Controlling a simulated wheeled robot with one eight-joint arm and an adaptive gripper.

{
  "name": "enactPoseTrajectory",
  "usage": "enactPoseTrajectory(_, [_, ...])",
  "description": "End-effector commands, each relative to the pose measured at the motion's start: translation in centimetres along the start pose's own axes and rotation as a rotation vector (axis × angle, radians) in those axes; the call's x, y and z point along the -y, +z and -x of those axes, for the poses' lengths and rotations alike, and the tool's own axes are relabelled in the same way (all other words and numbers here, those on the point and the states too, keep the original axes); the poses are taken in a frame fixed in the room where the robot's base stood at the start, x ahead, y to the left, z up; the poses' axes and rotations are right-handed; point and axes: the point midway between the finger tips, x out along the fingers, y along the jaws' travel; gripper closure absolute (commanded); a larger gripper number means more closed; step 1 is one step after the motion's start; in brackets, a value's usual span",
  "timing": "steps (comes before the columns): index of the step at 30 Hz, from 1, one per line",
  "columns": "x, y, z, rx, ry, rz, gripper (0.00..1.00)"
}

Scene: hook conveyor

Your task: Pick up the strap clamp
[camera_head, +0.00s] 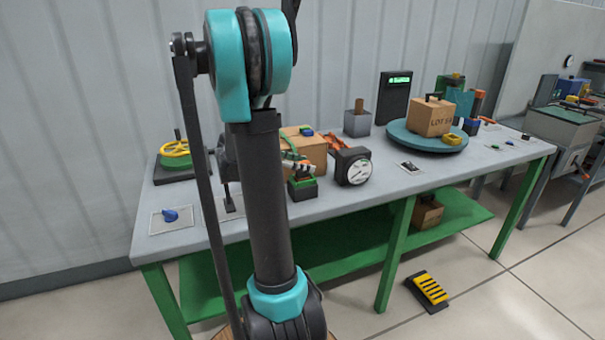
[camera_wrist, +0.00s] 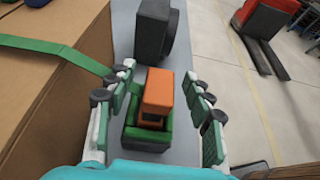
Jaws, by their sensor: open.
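The likely strap clamp is an orange buckle-like piece (camera_wrist: 159,92) on a green block with a dark base (camera_wrist: 148,135), seen in the wrist view. The green block also shows in the head view (camera_head: 302,188), on the bench in front of a cardboard box. My gripper (camera_wrist: 160,75) is open, with one finger on each side of the orange piece and visible gaps to it. In the head view my gripper (camera_head: 297,165) is just above the green block and partly hides it. Whether the fingers touch anything below is hidden.
A cardboard box (camera_wrist: 45,85) with a green strap (camera_wrist: 60,60) stands close on the left. A black dial gauge (camera_head: 353,167) stands just right of the block. A blue turntable (camera_head: 400,137) holds another box farther right. Bare bench top (camera_head: 340,197) lies in front.

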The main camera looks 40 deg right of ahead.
Motion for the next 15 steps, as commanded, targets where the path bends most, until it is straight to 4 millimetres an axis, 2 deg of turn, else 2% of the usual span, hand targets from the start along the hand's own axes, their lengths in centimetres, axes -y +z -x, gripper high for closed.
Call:
enactPoseTrajectory(3, [0.00,0.00,0.03,0.000,0.000,0.000,0.49])
enactPoseTrajectory(15, [0.00,0.01,0.05,0.000,0.000,0.000,0.99])
